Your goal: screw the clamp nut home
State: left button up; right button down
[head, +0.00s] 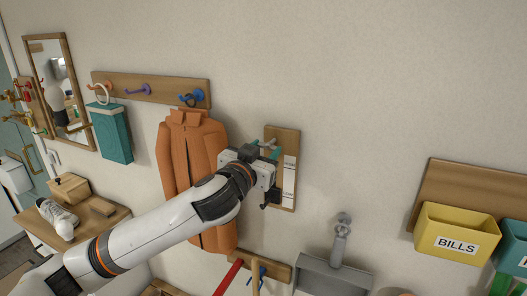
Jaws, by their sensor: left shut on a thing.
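A narrow wooden board (289,134) with a white panel hangs on the wall right of the orange jacket. My left gripper (268,151) is in front of this board, its fingers pointing at the board's upper part. It is shut on a small part there, which I take to be the clamp nut; the gripper mostly hides it. Small teal and grey bits show at the fingertips. I cannot tell the nut's thread or how far it sits in. The right gripper is not in view.
An orange jacket (180,143) hangs close left of the gripper, partly behind my arm. A peg rail (155,88) is above. A grey bin or dustpan (335,277) is below right; a yellow BILLS box (455,220) is far right. Wall above the board is clear.

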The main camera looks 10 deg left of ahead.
pick_arm(q)
jog(key=shift+m, duration=0.3)
jog(key=m+p, duration=0.1)
jog(key=m, duration=0.4)
jog(key=shift+m+p, duration=0.3)
jog(key=shift+p, duration=0.1)
jog(key=m+p, duration=0.2)
jog(key=m, duration=0.7)
jog(key=shift+p, duration=0.35)
jog(key=m, duration=0.4)
jog(key=shift+f, duration=0.1)
jog(key=shift+m, duration=0.4)
jog(key=o, duration=1)
